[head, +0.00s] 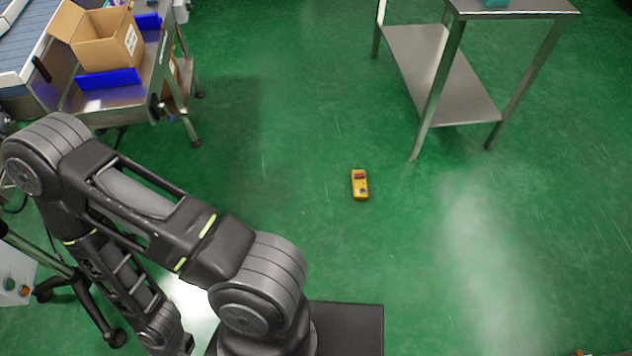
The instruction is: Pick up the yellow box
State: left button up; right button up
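A small yellow box (360,186) with a dark red patch and a dark round spot on its top lies on the green floor, near the middle of the head view. It looks like a handheld meter. Nothing touches it. My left arm fills the lower left of the view, folded, with its far end running down to the bottom edge. My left gripper is not visible there. My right arm and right gripper are out of view.
A metal table (448,110) with a low shelf stands at the upper right. A conveyor stand (135,103) holds an open cardboard box (107,50) between blue guides at the upper left. The green floor around the yellow box is clear.

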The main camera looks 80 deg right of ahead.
aim_at(358, 183)
jog(key=z, duration=3.3)
jog(key=i+l+u, duration=0.1)
jog(key=i+l, duration=1.75)
jog(key=i, duration=0.1)
